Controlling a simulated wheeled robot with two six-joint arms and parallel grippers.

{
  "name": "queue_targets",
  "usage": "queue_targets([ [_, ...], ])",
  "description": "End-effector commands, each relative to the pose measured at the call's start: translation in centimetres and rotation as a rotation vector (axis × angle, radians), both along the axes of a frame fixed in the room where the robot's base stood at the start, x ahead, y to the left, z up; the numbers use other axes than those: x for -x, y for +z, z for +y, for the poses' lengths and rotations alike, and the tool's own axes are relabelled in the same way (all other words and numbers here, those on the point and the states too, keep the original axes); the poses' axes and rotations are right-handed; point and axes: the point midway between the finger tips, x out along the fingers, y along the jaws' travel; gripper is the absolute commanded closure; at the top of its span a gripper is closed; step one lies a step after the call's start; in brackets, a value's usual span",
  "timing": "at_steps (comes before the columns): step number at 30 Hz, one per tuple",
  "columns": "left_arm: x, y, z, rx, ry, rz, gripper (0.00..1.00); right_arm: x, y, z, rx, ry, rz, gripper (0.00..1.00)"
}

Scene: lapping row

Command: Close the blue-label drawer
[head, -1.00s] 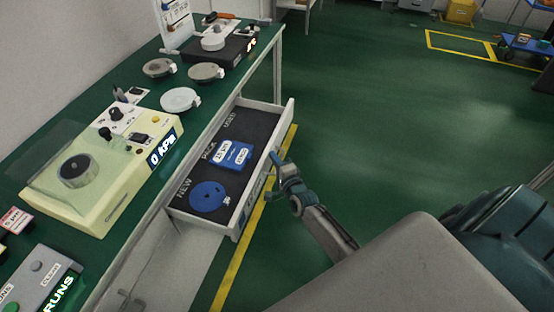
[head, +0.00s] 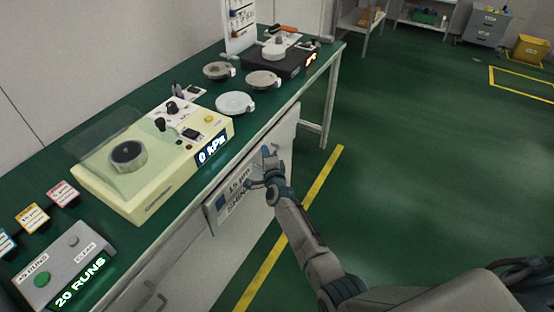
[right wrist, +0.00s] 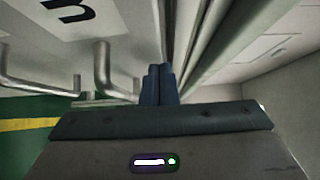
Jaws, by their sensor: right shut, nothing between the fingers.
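The blue-label drawer (head: 283,137) sits under the green bench top, its white front flush or nearly flush below the bench edge. Its inside no longer shows. A label (head: 236,190) with a blue square is on its front. My right gripper (head: 267,153) is at the drawer front, shut and empty, partly covering the label and handle. In the right wrist view, its shut fingers (right wrist: 159,82) point at the pale front, beside a metal handle (right wrist: 104,72). Whether the fingertips touch the front is unclear. My left gripper is not in view.
A cream pressure unit (head: 160,165) stands on the bench (head: 190,95) above the drawer, with round plates behind it. A grey counter box (head: 70,262) is at the near left. The green floor right of the yellow line (head: 290,232) is clear.

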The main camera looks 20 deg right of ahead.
Motion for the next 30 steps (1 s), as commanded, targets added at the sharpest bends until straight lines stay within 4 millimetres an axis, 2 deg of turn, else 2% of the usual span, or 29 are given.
queue_targets([
  [11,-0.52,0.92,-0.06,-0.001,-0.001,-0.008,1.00,-1.01,0.13,0.88,-0.002,0.001,-0.001,1.00],
  [30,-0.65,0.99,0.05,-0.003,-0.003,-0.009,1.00,-0.79,0.26,0.60,-0.003,0.001,-0.004,1.00],
])
